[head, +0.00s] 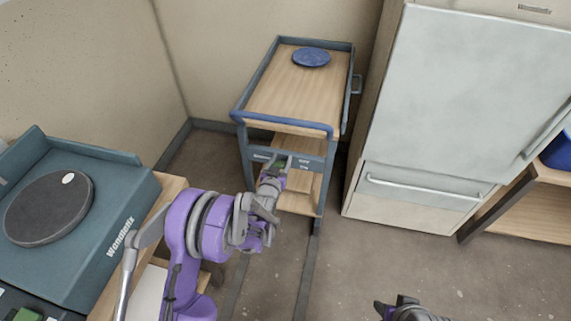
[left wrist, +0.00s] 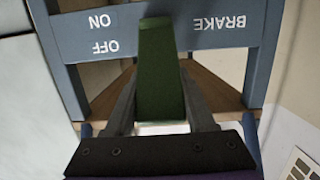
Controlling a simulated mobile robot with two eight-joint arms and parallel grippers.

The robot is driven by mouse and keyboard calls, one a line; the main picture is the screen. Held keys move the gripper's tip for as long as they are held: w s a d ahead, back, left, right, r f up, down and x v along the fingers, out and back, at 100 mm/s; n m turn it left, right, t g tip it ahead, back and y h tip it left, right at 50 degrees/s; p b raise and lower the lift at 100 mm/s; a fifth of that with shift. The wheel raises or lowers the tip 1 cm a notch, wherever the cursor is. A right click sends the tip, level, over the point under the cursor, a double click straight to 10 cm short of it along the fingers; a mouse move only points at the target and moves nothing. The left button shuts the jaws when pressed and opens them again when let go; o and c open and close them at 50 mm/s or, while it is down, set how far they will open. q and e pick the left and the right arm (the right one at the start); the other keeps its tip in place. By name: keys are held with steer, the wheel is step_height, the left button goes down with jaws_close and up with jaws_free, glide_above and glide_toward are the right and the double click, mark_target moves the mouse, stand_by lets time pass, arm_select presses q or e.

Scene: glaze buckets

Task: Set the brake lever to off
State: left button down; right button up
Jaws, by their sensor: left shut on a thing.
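The brake lever is a green bar (left wrist: 160,75) on the blue-grey front crossbar (left wrist: 205,28) of the cart; a bit of its green shows in the head view (head: 281,163). The crossbar reads BRAKE, ON and OFF, upside down in the left wrist view, with ON and OFF just left of the lever. My left gripper (head: 279,174) is at the crossbar, its fingers on both sides of the lever and shut on it. I cannot tell which label the lever is set to. My right gripper (head: 388,308) shows only partly at the bottom edge of the head view.
The cart (head: 285,128) stands against the back wall with a blue plate (head: 311,57) on its wooden top. A large pale cabinet (head: 460,95) stands close on its right. A teal wheel unit (head: 115,220) is at the left.

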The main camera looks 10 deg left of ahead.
mark_target(284, 161)
arm_select(q)
steer(key=shift+w+r+g, duration=0.4)
steer(key=shift+w+g, duration=0.2)
steer(key=shift+g, duration=0.4)
steer(key=shift+w+r+g, duration=0.25)
steer(key=shift+w+g, duration=0.2)
steer(key=shift+g, duration=0.25)
steer(key=shift+w+r+g+p, duration=0.15)
steer(key=shift+w+g+p, duration=0.45)
steer(key=shift+g, duration=0.5)
steer(key=shift+w+g, duration=0.55)
steer(key=shift+g, duration=0.15)
steer(key=shift+c, duration=1.2)
jaws_free()
steer(key=shift+w, duration=0.1)
